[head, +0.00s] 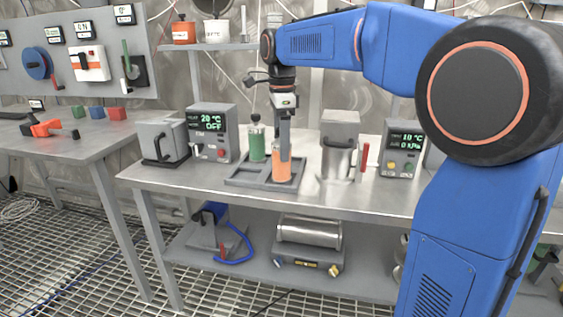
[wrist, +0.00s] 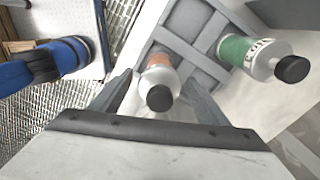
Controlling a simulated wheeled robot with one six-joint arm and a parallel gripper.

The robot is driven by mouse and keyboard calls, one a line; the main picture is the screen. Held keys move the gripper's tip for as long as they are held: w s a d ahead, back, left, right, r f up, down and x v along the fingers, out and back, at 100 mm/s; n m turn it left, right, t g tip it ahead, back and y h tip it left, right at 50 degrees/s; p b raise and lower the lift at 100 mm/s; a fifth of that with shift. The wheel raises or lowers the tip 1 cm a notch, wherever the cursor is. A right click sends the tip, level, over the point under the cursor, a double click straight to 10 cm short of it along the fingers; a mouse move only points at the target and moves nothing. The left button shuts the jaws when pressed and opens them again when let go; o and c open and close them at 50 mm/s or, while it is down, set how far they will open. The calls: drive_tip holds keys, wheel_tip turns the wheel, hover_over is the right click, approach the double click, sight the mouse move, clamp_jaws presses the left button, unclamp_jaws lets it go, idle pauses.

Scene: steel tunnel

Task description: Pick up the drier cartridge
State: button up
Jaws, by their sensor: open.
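An orange cartridge (head: 282,173) with a black cap stands upright in a grey compartment tray (head: 240,181) on the steel bench. A green cartridge (head: 257,141) with a black cap stands in the same tray, to its left and further back. My gripper (head: 284,150) points down over the orange cartridge. In the wrist view, my open fingers (wrist: 160,79) are on either side of the orange cartridge (wrist: 160,82), with gaps showing. The green cartridge (wrist: 262,57) is outside the right finger. Its label is only partly legible, so I cannot tell which is the drier cartridge.
A control box reading 20 °C OFF (head: 213,133) stands left of the tray. A metal canister unit (head: 339,146) and another display box (head: 402,150) stand to the right. A lower shelf holds a metal cylinder (head: 309,231). The bench's front strip is clear.

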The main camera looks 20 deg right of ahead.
drive_tip(key=shift+f, duration=0.85)
drive_tip(key=c, duration=1.4)
drive_tip(key=shift+r, duration=0.1)
wheel_tip(320, 180, up, 10)
drive_tip(key=shift+f, duration=0.1)
